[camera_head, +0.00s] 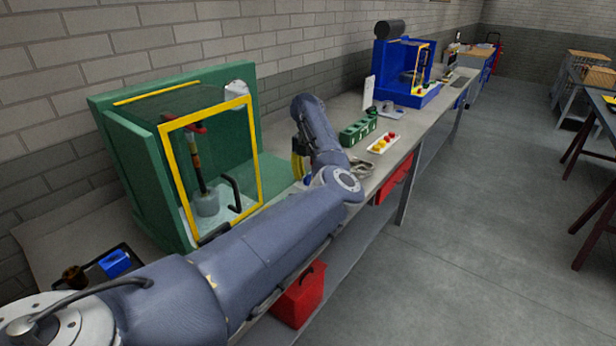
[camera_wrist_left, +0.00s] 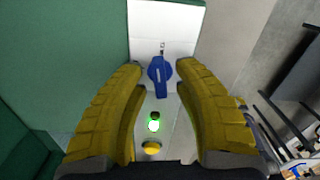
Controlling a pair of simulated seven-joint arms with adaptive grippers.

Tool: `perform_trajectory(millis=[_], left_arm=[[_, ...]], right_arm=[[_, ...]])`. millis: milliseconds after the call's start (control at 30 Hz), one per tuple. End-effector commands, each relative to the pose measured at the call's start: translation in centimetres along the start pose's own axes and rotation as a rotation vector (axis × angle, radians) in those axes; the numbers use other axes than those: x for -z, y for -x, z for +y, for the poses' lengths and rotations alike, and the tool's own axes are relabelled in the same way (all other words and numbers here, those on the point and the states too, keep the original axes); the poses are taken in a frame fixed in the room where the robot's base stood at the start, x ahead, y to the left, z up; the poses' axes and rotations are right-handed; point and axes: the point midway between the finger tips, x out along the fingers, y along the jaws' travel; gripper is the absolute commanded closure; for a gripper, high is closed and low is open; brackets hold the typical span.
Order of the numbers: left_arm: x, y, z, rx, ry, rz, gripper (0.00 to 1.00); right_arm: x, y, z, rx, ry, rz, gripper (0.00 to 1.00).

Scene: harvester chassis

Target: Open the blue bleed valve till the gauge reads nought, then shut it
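The blue bleed valve (camera_wrist_left: 160,74) shows in the left wrist view, a blue lever on a round hub, mounted on a white panel (camera_wrist_left: 190,25). Its lever points down the picture. My left gripper (camera_wrist_left: 159,66) has its two yellow fingers spread on either side of the valve, with visible gaps on both sides. In the head view the left gripper (camera_head: 299,165) is a small yellow patch beside the green housing (camera_head: 140,165), partly hidden by my arm; the valve is hidden there. I cannot make out a gauge reading. My right gripper is not in view.
A lit green button (camera_wrist_left: 154,125) and a yellow button (camera_wrist_left: 151,148) sit below the valve. The green housing has a yellow-framed door (camera_head: 258,150). On the bench are a green block (camera_head: 358,132), a white tray (camera_head: 374,150) of coloured pieces and a blue machine (camera_head: 395,65).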

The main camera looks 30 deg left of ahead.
Motion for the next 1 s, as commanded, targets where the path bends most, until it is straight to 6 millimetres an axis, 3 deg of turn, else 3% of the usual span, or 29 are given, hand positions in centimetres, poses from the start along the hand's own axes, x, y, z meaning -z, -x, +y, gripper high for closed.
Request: perform_trajectory(millis=[33, 233, 667, 1000], left_arm=[[0.0, 0.01, 0.0, 0.0, 0.0, 0.0, 0.77], [0.0, 0.02, 0.0, 0.0, 0.0, 0.0, 1.0], [0.0, 0.0, -0.01, 0.001, 0.034, 0.0, 1.0], [0.02, -0.04, -0.01, 0.001, 0.266, 0.001, 1.0]], right_arm=[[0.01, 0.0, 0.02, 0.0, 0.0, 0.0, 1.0], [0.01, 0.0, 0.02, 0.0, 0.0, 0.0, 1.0], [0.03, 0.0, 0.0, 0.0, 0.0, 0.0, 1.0], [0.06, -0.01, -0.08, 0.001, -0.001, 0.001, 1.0]])
